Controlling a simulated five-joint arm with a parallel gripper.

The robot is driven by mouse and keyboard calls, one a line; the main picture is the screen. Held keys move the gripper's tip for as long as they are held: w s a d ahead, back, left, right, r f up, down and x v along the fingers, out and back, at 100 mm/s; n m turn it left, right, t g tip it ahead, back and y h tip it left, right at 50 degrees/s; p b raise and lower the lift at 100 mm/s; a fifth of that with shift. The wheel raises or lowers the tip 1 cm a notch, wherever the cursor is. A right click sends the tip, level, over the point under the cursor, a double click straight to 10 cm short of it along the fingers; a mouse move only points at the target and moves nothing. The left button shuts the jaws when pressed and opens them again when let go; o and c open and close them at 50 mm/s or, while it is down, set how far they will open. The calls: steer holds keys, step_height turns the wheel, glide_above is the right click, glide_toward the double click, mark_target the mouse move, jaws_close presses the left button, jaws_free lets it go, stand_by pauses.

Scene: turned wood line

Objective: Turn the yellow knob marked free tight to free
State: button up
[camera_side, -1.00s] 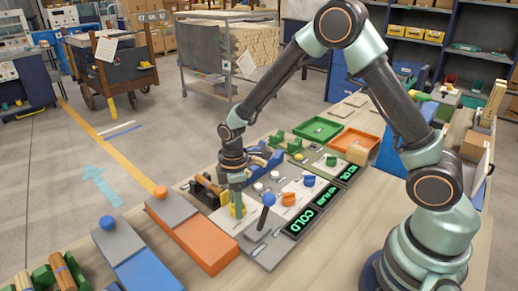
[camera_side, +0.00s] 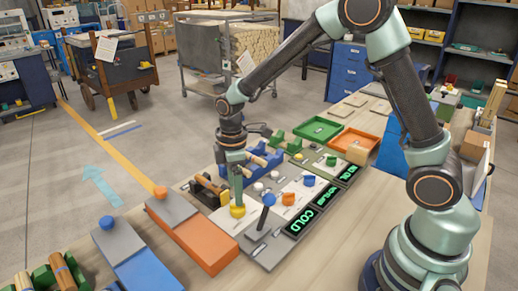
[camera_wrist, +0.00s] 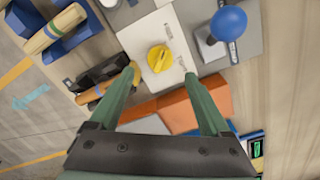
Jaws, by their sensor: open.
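The yellow knob (camera_side: 237,211) sits on a pale plate in the panel row, and the wrist view shows it from above (camera_wrist: 160,58). Its raised grip bar lies at a slant. Small dark marks stand beside it on the white plate (camera_wrist: 148,35), too small to read. My gripper (camera_side: 237,198) points down just above the knob, apart from it as far as I can tell.
A wooden-handled black piece (camera_side: 208,190) is close on the left. Orange (camera_side: 287,199) and blue (camera_side: 309,181) knobs lie farther back. Bare table is at front right.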

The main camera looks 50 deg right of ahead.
step_height(320, 180, up, 6)
steer(key=shift+r, duration=0.2)
stand_by(0.3)
steer(key=s+d+r+m+t, duration=0.5)
steer(key=s+d+r+m, duration=0.1)
steer(key=s+r+m, duration=0.5)
steer(key=shift+s+d+m+t, duration=0.15)
steer(key=shift+s+m+t, duration=0.2)
steer(key=shift+s, duration=0.6)
